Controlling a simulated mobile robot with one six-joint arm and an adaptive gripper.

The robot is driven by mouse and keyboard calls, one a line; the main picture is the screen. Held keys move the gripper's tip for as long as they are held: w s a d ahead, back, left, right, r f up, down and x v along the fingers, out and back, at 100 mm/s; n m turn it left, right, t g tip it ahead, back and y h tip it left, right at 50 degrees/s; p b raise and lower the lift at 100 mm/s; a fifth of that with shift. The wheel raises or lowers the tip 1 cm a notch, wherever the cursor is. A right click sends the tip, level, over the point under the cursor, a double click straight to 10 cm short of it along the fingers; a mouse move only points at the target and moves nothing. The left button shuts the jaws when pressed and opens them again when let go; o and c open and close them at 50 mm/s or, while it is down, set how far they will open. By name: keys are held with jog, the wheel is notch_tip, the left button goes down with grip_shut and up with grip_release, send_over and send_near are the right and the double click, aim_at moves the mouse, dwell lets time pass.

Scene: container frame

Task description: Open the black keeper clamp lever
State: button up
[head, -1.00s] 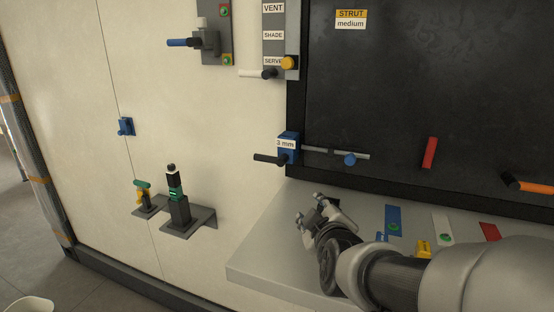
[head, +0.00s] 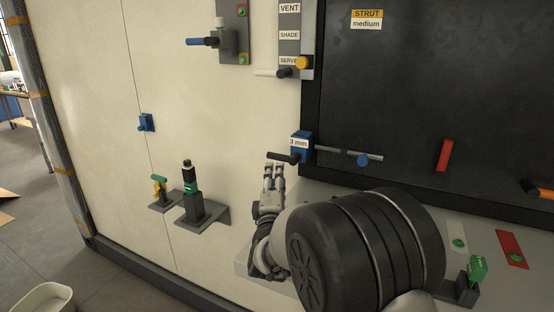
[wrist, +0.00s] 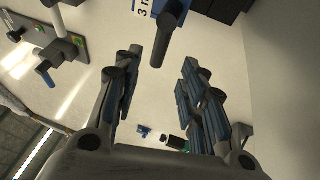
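A blue block labelled 3 mm (head: 301,146) is mounted at the lower left corner of the dark panel. A black lever (head: 280,157) sticks out from it to the left; I take this to be the keeper clamp lever. In the wrist view the lever (wrist: 170,38) points toward the camera, beyond the fingertips and between their lines. My gripper (head: 275,172) points up just below the lever in the head view. In the wrist view my gripper (wrist: 158,68) is open and empty, its fingers wide apart. Contact with the lever does not show.
A rod with a blue knob (head: 362,160) runs right from the block. A second black lever (head: 285,72) sits above, by the SERVE label. A grey shelf (head: 243,256) lies below. A bracket with a black-and-green device (head: 190,190) stands left. The pale wall between is clear.

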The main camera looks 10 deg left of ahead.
aim_at(277, 159)
jog(key=w, duration=0.3)
jog(key=w+r, duration=0.1)
jog(key=w, duration=0.2)
jog(key=w+b, duration=0.1)
jog(key=w, duration=0.3)
jog(key=shift+a+r, duration=0.25)
jog(key=shift+r, duration=0.15)
jog(key=shift+c, duration=0.5)
grip_shut()
